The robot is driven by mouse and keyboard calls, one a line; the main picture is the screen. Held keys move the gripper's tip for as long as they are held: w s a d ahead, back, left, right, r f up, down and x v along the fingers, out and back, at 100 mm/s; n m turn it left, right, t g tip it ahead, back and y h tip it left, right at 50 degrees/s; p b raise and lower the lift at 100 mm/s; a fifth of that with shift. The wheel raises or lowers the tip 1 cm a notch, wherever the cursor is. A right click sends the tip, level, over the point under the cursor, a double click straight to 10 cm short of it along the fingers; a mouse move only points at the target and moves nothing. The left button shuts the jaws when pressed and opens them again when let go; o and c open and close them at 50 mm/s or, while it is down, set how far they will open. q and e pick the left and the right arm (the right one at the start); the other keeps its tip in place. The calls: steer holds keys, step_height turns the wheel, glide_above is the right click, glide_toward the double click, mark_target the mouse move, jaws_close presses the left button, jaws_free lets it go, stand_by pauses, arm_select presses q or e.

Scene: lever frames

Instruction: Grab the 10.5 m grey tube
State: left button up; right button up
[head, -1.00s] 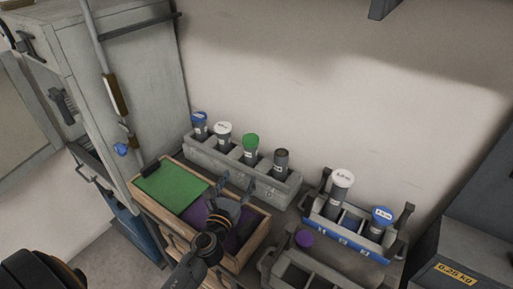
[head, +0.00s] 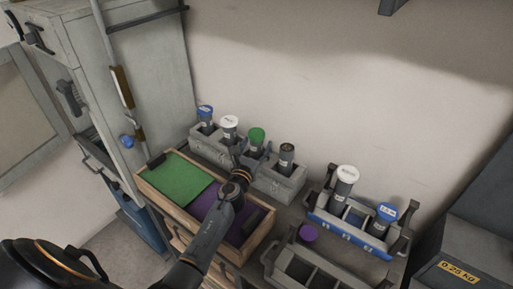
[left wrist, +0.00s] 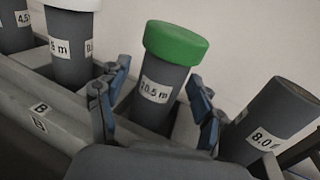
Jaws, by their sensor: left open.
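A grey tube with a green cap (head: 257,135) stands in the grey rack (head: 277,183) against the wall. In the left wrist view the same tube (left wrist: 158,85) has a white label ending in "0.5 m"; its first digit is hard to tell. My left gripper (head: 241,172) is at the front of the rack by this tube. In the left wrist view my left gripper (left wrist: 158,76) is open, with one blue-grey finger on each side of the tube and gaps between. My right gripper is not in view.
A white-capped tube (left wrist: 72,40) and a capless tube labelled "8.0" (left wrist: 268,120) flank it closely. A blue-capped tube (head: 205,113) stands at the rack's left end. A wooden drawer (head: 262,236) holds green and purple panels. A blue-fronted rack (head: 335,229) stands right.

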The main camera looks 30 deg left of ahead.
arm_select(q)
steer(key=shift+w, duration=0.15)
jaws_close()
steer(key=shift+r, duration=0.1)
